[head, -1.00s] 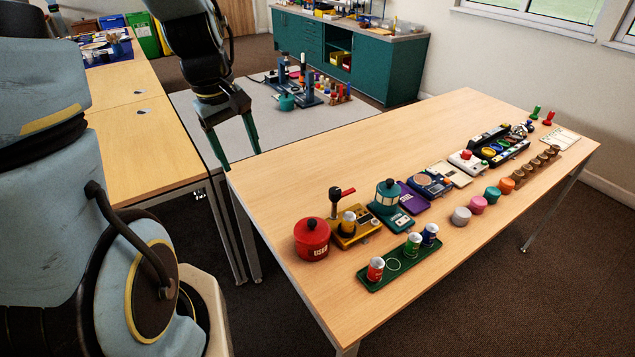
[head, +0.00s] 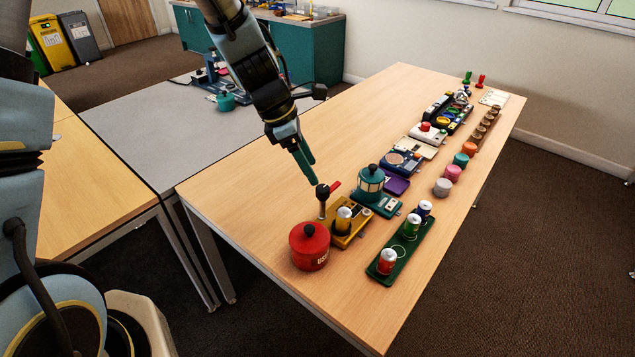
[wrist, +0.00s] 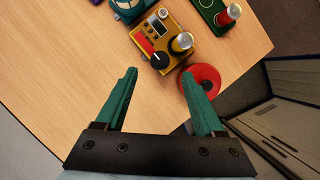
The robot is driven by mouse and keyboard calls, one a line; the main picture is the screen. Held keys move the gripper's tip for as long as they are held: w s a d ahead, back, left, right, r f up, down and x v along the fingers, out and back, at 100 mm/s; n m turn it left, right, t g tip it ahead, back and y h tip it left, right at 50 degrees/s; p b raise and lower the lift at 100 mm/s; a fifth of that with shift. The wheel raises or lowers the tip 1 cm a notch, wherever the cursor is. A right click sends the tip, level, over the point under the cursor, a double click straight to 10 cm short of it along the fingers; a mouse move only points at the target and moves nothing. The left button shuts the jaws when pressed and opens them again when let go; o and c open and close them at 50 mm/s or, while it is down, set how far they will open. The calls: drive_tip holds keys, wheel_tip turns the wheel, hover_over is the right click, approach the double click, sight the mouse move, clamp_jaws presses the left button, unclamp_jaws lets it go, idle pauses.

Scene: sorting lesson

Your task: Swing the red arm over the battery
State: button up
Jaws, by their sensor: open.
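The yellow tester (head: 352,232) stands on the wooden table, with a black post (head: 322,203) at its left side. The short red arm (head: 335,188) sticks out from the post's top toward the back right, away from the battery. The battery (head: 343,219), a silver and yellow cylinder, stands upright on the tester. In the wrist view the tester (wrist: 168,22), the red arm (wrist: 145,43), the post's black top (wrist: 159,60) and the battery (wrist: 181,43) lie ahead of the fingers. My gripper (head: 312,176) is open and empty, just above and behind the post; its fingers (wrist: 157,84) point toward it.
A red lidded pot (head: 310,247) stands close to the tester's left. A green tray (head: 388,272) with several cells lies in front. A teal lantern device (head: 370,185) stands just behind the tester.

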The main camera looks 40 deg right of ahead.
sight(322, 188)
drive_tip(key=x, duration=0.6)
drive_tip(key=shift+f, duration=0.25)
drive_tip(key=shift+c, duration=0.3)
clamp_jaws()
